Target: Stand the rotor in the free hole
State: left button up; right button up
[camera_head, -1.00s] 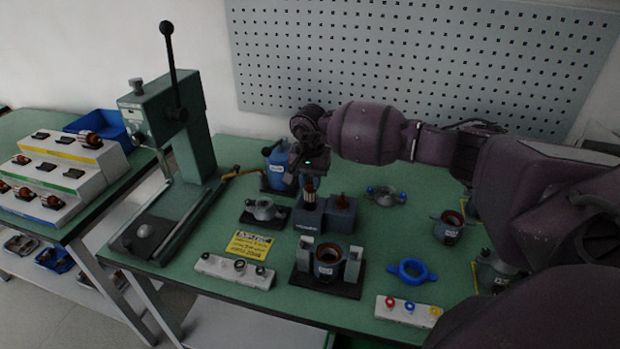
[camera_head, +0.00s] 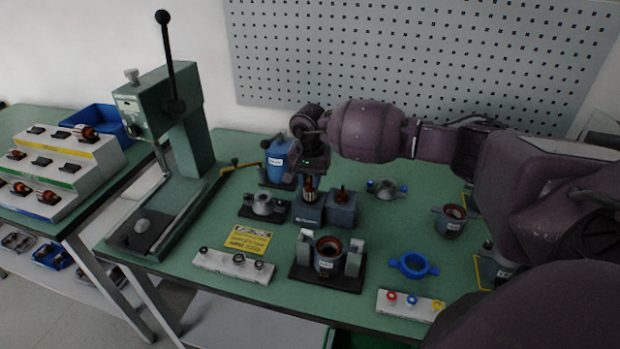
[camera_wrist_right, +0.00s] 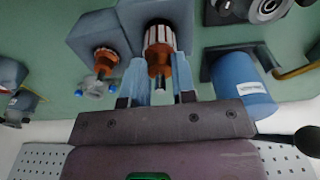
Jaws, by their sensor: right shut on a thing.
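My right gripper (camera_wrist_right: 160,93) is shut on the shaft end of a rotor (camera_wrist_right: 158,42), which has an orange winding and a striped core. In the head view this gripper (camera_head: 314,166) points down and the rotor (camera_head: 309,186) stands upright at the left grey block (camera_head: 307,213). Its lower end is at the block's top; how deep it sits in the hole is hidden. The right grey block (camera_head: 342,215) holds another upright rotor (camera_head: 342,194), which also shows in the wrist view (camera_wrist_right: 105,60). My left gripper is not in view.
A blue container (camera_head: 281,160) stands close behind the blocks, left of the gripper. A stator fixture (camera_head: 328,255) is in front, and a round metal part (camera_head: 263,205) is to the left. A green lever press (camera_head: 180,120) stands further left.

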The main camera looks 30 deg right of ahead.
jog(key=shift+f+b, duration=0.35)
jog(key=shift+f, duration=0.3)
jog(key=shift+f+b, duration=0.4)
jog(key=shift+f, duration=0.3)
jog(key=o, duration=0.9)
jog(key=shift+c, duration=0.2)
jog(key=shift+r, duration=0.1)
